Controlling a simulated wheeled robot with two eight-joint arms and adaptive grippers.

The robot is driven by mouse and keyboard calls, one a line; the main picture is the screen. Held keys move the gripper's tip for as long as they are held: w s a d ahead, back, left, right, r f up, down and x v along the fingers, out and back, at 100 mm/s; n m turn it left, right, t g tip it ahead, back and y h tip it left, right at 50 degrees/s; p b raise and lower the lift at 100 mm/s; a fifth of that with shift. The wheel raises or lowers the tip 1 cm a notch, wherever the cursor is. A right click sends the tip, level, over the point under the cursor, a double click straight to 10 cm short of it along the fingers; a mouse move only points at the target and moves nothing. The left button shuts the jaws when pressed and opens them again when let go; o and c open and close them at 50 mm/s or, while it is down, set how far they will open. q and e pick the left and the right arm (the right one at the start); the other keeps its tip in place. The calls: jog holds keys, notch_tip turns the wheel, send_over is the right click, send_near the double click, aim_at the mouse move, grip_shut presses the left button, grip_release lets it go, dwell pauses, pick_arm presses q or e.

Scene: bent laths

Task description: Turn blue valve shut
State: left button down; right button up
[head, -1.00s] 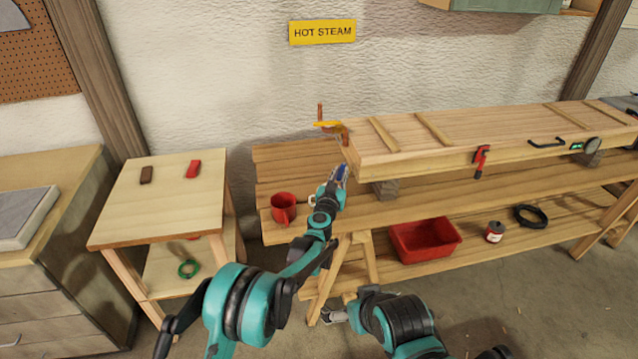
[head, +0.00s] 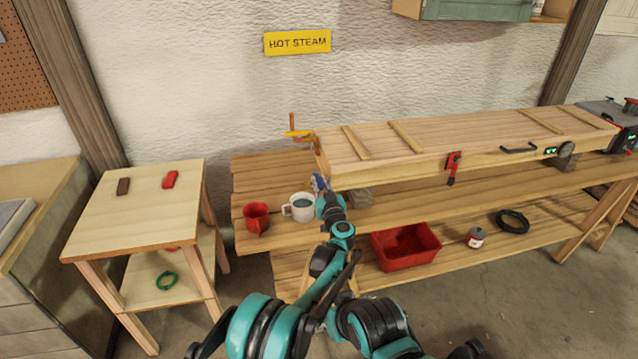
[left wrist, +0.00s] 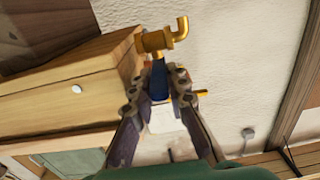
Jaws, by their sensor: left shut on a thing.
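The blue valve's handle (left wrist: 160,84) shows in the left wrist view as a blue piece between my fingers, below a brass fitting with a bent spout (left wrist: 166,38). The fitting is at the end of the long wooden box (left wrist: 72,88). My left gripper (left wrist: 160,95) is shut on the blue handle, with a finger on each side. In the head view my left gripper (head: 320,184) is at the box's left end, low down. The arm hides part of the valve there, and its exact angle is hard to tell. My right gripper is not in view.
A yellow lever (head: 298,133) with an upright copper pipe is above the gripper. A red bin (head: 405,244) is on the lower shelf. A yellow HOT STEAM sign (head: 297,42) hangs behind.

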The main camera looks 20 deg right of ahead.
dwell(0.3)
pick_arm(q)
jog(key=c, duration=1.5)
grip_release()
jog(key=shift+w, duration=0.1)
jog(key=shift+d, duration=0.1)
